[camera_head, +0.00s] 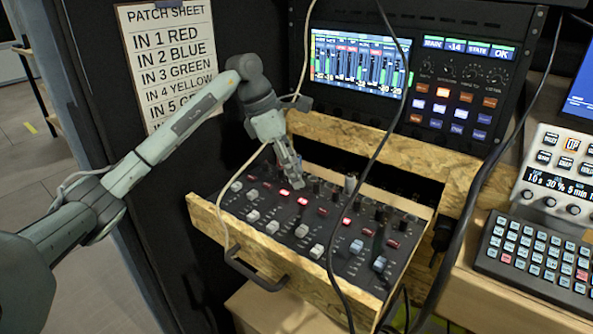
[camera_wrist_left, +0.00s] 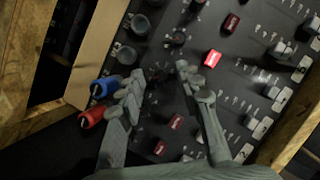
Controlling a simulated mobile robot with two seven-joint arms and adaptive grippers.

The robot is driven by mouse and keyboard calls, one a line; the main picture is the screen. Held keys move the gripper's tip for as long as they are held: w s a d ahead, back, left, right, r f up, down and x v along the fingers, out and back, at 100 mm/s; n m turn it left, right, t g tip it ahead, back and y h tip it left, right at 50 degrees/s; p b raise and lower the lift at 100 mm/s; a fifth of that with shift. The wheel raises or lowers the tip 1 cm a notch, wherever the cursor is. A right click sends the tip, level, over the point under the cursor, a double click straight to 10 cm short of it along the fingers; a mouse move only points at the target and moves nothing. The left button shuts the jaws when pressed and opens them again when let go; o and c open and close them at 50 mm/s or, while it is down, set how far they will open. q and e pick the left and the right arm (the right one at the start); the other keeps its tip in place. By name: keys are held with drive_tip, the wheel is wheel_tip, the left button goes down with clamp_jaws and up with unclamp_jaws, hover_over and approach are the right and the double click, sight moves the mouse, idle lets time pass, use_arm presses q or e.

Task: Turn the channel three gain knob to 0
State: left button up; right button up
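The dark mixer panel (camera_head: 325,225) sits in an open wooden drawer, with rows of small dark knobs, red buttons and pale faders. My left gripper (camera_head: 297,180) points down over the back left part of the panel. In the left wrist view my left gripper (camera_wrist_left: 168,88) has its two fingers apart, with dark panel and small knobs between and just beyond the tips. Nothing is clearly held. Which knob is the channel three gain is not readable, and its pointer cannot be made out. My right gripper is not in view.
A red plug (camera_wrist_left: 90,116) and a blue plug (camera_wrist_left: 105,87) stand beside the left finger. A black cable (camera_head: 365,165) hangs across the drawer, and a pale cable (camera_head: 225,205) runs over its left side. A keypad (camera_head: 535,255) is at right.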

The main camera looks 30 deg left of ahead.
use_arm(q)
drive_tip(key=shift+d+f, duration=0.1)
drive_tip(key=shift+f, duration=0.25)
drive_tip(key=shift+w, duration=0.1)
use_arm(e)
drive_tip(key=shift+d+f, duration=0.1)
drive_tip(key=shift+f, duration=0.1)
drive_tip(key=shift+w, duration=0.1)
use_arm(q)
clamp_jaws()
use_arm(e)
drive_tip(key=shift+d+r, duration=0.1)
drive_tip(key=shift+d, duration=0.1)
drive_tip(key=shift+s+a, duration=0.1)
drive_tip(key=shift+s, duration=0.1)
